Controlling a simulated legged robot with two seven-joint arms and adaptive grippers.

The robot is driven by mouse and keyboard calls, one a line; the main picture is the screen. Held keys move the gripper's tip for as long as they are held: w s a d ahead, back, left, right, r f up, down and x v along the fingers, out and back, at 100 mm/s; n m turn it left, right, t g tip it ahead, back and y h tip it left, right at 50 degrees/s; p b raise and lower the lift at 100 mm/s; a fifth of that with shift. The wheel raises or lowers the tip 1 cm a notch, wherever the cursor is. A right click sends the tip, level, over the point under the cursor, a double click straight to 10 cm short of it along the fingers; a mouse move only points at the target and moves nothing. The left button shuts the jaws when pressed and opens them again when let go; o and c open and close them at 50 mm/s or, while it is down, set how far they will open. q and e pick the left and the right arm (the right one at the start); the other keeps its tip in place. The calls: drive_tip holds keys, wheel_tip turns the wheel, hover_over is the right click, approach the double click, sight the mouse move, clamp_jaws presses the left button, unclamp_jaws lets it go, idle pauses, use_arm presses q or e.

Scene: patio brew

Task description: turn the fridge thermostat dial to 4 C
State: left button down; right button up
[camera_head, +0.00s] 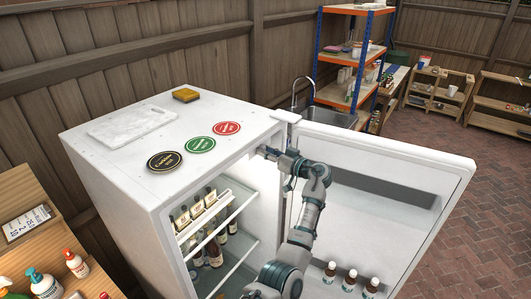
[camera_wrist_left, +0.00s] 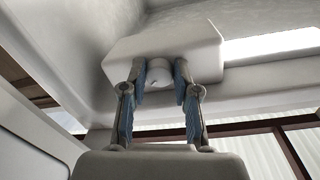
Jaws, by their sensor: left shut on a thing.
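The fridge (camera_head: 125,208) stands with its door (camera_head: 420,160) swung open to the right. My left arm reaches into the open front, with the left gripper (camera_head: 268,153) at the upper inside right of the fridge. In the left wrist view the white, round thermostat dial (camera_wrist_left: 159,83) sits under a pale housing (camera_wrist_left: 165,42) on the fridge ceiling. The fingers of the left gripper (camera_wrist_left: 160,70) stand on both sides of the dial and are shut on it. I cannot read any scale or setting. My right gripper is not in view.
Bottles (camera_head: 214,250) stand on the fridge shelves, and several white-capped bottles (camera_head: 349,281) stand in the door. Three round coasters, a white board (camera_head: 130,125) and a yellow sponge (camera_head: 186,95) lie on top. A sink (camera_head: 327,116) is behind the door.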

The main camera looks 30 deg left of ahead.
use_arm(q)
drive_tip(key=m+p, duration=0.2)
drive_tip(key=m, duration=0.4)
drive_tip(key=m+p, duration=0.3)
drive_tip(key=m, duration=0.4)
drive_tip(key=shift+d+r+g, duration=0.15)
drive_tip(key=shift+d+g, duration=0.05)
drive_tip(key=shift+g, duration=0.1)
drive_tip(key=shift+m, duration=0.3)
drive_tip(key=c, duration=0.9)
unclamp_jaws()
drive_tip(key=shift+w+d, duration=0.1)
drive_tip(key=shift+o, duration=0.2)
drive_tip(key=shift+w+d, duration=0.25)
drive_tip(key=shift+d, duration=0.05)
drive_tip(key=shift+s, duration=0.15)
